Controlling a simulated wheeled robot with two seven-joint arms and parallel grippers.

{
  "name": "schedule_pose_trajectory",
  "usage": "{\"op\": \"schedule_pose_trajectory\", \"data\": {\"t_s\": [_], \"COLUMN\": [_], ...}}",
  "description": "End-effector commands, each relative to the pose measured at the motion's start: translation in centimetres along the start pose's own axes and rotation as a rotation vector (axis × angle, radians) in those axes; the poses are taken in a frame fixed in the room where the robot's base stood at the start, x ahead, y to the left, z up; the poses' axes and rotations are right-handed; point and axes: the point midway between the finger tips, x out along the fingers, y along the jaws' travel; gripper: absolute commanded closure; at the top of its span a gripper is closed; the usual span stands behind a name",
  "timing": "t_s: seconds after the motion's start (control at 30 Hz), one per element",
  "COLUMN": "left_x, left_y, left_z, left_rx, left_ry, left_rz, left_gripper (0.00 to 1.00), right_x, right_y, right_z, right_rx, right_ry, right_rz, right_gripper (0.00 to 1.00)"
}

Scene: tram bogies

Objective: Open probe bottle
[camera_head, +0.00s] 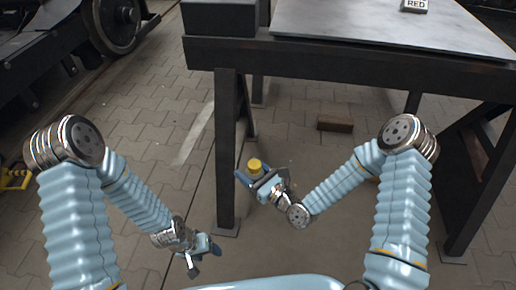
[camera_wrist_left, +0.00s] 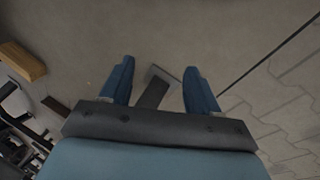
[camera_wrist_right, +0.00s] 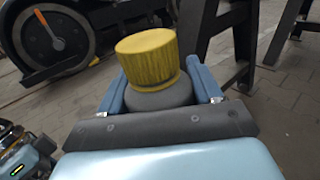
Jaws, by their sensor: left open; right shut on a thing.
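The probe bottle has a grey body (camera_wrist_right: 160,95) and a ribbed yellow cap (camera_wrist_right: 150,58). In the right wrist view it sits between the two blue fingers of my right gripper (camera_wrist_right: 162,92), which are shut on the grey body below the cap. In the head view the yellow cap (camera_head: 254,165) shows above my right gripper (camera_head: 258,182), beside the table leg. The cap is on the bottle. My left gripper (camera_head: 205,256) is open and empty, low at the left, apart from the bottle. Its spread fingers also show in the left wrist view (camera_wrist_left: 160,85).
A dark steel table (camera_head: 330,60) with a grey plate (camera_head: 390,25) stands ahead; its leg (camera_head: 227,150) rises between my grippers. A brown block (camera_head: 335,124) lies on the floor beneath. A wheeled bogie (camera_head: 115,20) stands at the back left.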

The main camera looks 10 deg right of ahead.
Motion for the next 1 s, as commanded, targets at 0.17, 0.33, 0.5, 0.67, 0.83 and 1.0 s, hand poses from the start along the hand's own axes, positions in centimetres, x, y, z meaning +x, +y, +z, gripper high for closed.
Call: {"op": "schedule_pose_trajectory", "data": {"t_s": [0.17, 0.33, 0.5, 0.67, 0.83, 1.0], "left_x": [-2.1, -7.4, -14.3, -19.9, -22.7, -23.8], "left_y": [1.7, 5.5, 10.8, 17.4, 23.6, 26.8], "left_z": [-8.5, -15.6, -20.0, -20.7, -18.7, -17.1], "left_rx": [0.328, 0.61, 0.819, 0.957, 1.037, 1.078], "left_ry": [-0.043, -0.096, -0.131, -0.159, -0.184, -0.2], "left_rz": [-0.112, -0.237, -0.35, -0.39, -0.334, -0.286], "left_gripper": [0.39, 0.39, 0.39, 0.39, 0.39, 0.39], "right_x": [0.0, 0.0, 0.0, 0.0, 0.0, 0.0], "right_y": [0.0, 0.0, 0.0, 0.0, 0.0, 0.0], "right_z": [0.1, 0.1, 0.1, 0.1, 0.1, 0.1], "right_rx": [0.0, 0.0, 0.0, 0.0, 0.0, 0.0], "right_ry": [-0.001, 0.0, 0.0, 0.0, 0.0, 0.0], "right_rz": [-0.001, -0.001, -0.001, -0.001, -0.001, -0.001], "right_gripper": [1.0, 1.0, 1.0, 1.0, 1.0, 1.0]}}
